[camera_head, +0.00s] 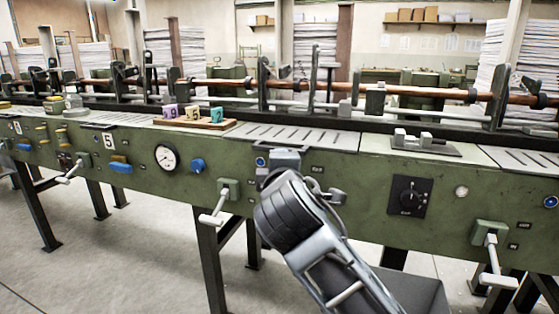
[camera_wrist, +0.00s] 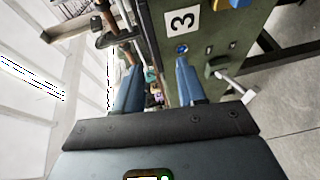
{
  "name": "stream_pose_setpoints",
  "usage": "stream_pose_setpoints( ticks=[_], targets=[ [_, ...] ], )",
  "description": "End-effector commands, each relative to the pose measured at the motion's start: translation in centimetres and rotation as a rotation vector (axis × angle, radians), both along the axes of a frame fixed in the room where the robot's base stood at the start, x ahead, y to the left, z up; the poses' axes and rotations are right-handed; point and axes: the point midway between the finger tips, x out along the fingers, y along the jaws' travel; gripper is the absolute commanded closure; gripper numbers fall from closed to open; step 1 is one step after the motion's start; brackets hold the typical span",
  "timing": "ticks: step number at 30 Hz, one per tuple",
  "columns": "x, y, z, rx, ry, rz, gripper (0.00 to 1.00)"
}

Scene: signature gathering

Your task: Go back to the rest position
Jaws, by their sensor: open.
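My gripper (camera_wrist: 158,65) is open in the wrist view, with its two blue-grey fingers apart and nothing held between them. In the head view my arm rises from the lower right, and its wrist covers part of the long green machine (camera_head: 340,190). The gripper's fingers are mostly hidden there. In the wrist view the machine's green front (camera_wrist: 225,65) is turned sideways, with a plate marked 3 (camera_wrist: 181,20) beyond the right finger.
A wooden tray (camera_head: 222,126) with coloured number blocks stands on the machine top. Paper stacks (camera_head: 315,45) stand behind. The floor (camera_head: 130,255) in front is clear at left.

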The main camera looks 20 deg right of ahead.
Motion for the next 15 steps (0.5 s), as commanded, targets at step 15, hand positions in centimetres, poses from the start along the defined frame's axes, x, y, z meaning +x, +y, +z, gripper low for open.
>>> stream_pose_setpoints(
  ticks=[15],
  targets=[
    [-1.2,0.9,-1.8,0.061,0.010,0.026,0.60]
  ],
)
